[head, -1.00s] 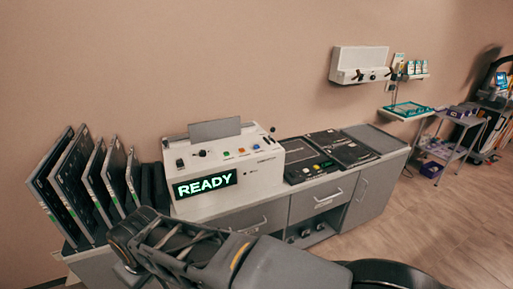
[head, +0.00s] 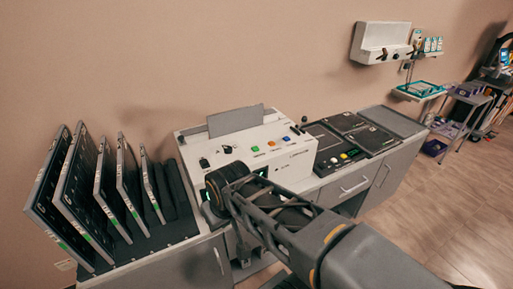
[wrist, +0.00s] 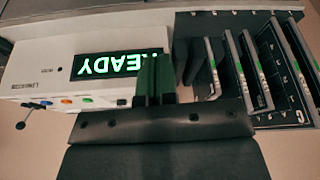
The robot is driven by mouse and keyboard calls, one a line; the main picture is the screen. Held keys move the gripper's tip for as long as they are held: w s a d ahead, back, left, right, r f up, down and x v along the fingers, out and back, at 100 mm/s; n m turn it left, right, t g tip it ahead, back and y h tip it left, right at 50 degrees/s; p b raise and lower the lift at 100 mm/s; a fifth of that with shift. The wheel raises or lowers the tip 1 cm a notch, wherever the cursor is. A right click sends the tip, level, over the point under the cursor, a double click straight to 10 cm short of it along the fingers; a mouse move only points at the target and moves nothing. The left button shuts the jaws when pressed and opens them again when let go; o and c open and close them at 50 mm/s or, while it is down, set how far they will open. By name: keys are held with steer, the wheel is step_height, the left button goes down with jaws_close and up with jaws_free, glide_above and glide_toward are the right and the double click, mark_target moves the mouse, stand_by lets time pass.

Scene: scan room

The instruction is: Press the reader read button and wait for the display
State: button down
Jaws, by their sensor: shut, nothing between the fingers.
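The reader (head: 292,163) is a white box on the counter, with a row of coloured buttons and a black knob on its sloped top. Its green, orange (head: 271,143) and blue (head: 284,138) buttons show in the head view, where my arm hides most of the display. In the wrist view the picture is turned over; the display (wrist: 95,66) is lit with green "READY", partly covered by my fingers. My gripper (wrist: 155,72) is shut and empty in front of the display side of the reader. I cannot tell whether it touches the reader.
A rack with several upright dark panels (head: 75,190) stands left of the reader. Dark cassettes (head: 345,122) lie on the counter to the right. A wall unit (head: 382,42) and a cart (head: 470,105) are further right. Open floor (head: 460,190) lies in front.

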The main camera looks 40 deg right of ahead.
steer(key=w+d+r+m+t+y, duration=0.1)
steer(key=w+d+r+m, duration=0.25)
steer(key=w, duration=0.55)
step_height(320, 180, up, 3)
steer(key=m+t+h+p, duration=0.1)
steer(key=m+t, duration=0.4)
steer(key=m, duration=0.1)
glide_above(257, 147)
steer(key=shift+r, duration=0.2)
steer(key=shift+a+f, duration=0.1)
steer(key=shift+f, duration=0.15)
step_height(257, 147, down, 7)
steer(key=b, duration=0.5)
steer(key=shift+f+b, duration=0.7)
steer(key=shift+b, duration=0.15)
steer(key=shift+s+f+b, duration=0.1)
steer(key=shift+f+b, duration=0.85)
steer(key=shift+b, duration=0.25)
steer(key=shift+r, duration=0.1)
stand_by(0.6)
steer(key=shift+r+p, duration=0.65)
steer(key=shift+r, duration=0.2)
